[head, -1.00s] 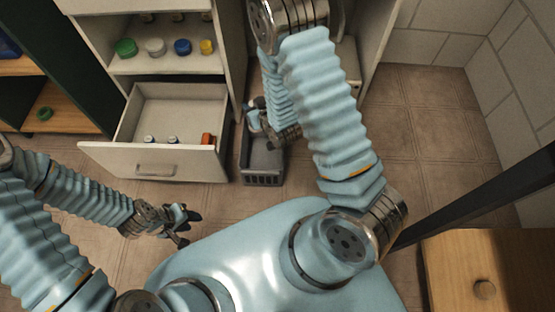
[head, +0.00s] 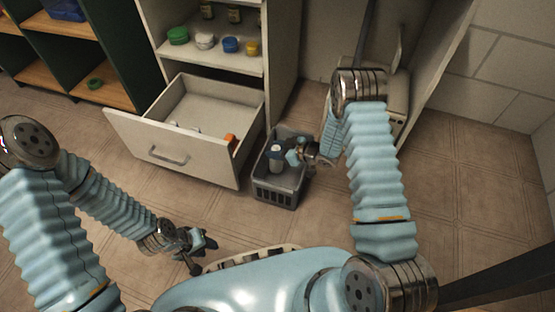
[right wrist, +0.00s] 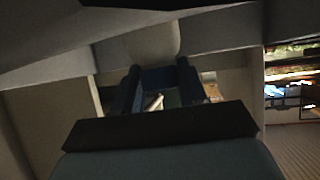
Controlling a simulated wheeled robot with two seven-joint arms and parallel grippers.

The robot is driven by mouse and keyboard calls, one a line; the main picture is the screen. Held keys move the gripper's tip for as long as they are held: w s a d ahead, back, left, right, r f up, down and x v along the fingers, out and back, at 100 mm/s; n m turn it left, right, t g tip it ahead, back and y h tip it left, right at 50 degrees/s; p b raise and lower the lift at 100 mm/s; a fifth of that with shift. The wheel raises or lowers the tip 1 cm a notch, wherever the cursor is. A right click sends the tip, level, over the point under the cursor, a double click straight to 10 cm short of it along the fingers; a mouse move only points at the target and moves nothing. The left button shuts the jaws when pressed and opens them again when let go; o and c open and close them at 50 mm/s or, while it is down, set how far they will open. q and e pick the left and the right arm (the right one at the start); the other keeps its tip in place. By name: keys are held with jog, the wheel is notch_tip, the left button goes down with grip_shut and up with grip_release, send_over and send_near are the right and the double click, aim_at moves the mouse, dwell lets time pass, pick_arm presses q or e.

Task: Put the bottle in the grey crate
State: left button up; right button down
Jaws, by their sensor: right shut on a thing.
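The grey crate (head: 276,193) stands on the floor to the right of the open drawer. A white bottle with a blue top (head: 276,159) shows upright within the crate's outline; I cannot tell whether it touches the crate floor. My right gripper (head: 293,156) reaches in from the crate's right side and is shut on the bottle. In the right wrist view a pale rounded part and a blue band of the bottle (right wrist: 150,45) show around the two dark fingers (right wrist: 158,88). My left gripper (head: 206,254) is open and empty, low over the floor at left.
The open white drawer (head: 180,155) juts out left of the crate, with a few small things inside. A shelf (head: 215,57) above it holds several coloured lidded jars. Green-sided shelving (head: 125,65) stands at left. Bare tiled floor (head: 470,190) lies at right.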

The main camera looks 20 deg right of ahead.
notch_tip(320, 180, down, 4)
jog(key=shift+r+b, duration=0.2)
jog(key=shift+b, duration=0.15)
jog(key=shift+f+b, duration=0.6)
jog(key=shift+b, duration=0.05)
jog(key=c, duration=0.6)
grip_release()
jog(key=shift+r, duration=0.15)
jog(key=shift+s+d+r+p, duration=0.15)
jog(key=shift+d+r+p, duration=0.05)
jog(key=shift+r+p, duration=0.25)
jog(key=shift+s+d+r+p, duration=0.15)
jog(key=shift+r+p, duration=0.15)
jog(key=shift+p, duration=0.1)
jog(key=p+v, duration=0.1)
jog(key=v, duration=1)
jog(key=shift+f+p, duration=0.1)
jog(key=shift+p, duration=0.25)
